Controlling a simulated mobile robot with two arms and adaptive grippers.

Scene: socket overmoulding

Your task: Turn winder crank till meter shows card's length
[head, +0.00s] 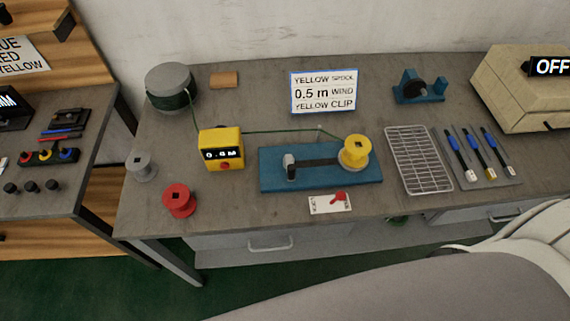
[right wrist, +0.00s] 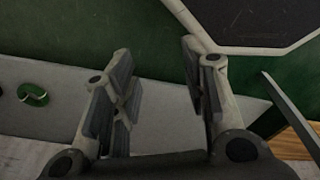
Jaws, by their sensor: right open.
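The winder (head: 275,178) is a blue base on the table with a dark crank arm (head: 318,162). A grey knob (head: 289,160) stands at the crank's left end, and a yellow spool (head: 354,150) sits at its right end. The yellow meter (head: 222,150) left of the winder has a small display that seems to read 0.0 M. Green wire runs from it towards the spool. The card (head: 323,92) reads yellow spool, 0.5 m wind, yellow clip. My right gripper (right wrist: 160,95) is open and empty, away from the winder. My left gripper is not in view.
A grey drum of green wire (head: 170,86) stands behind the meter. Grey (head: 141,166) and red (head: 179,200) spools stand at front left. A wire rack (head: 418,160) and a tool tray (head: 478,157) are to the right. A red-lever switch plate (head: 330,204) lies before the winder.

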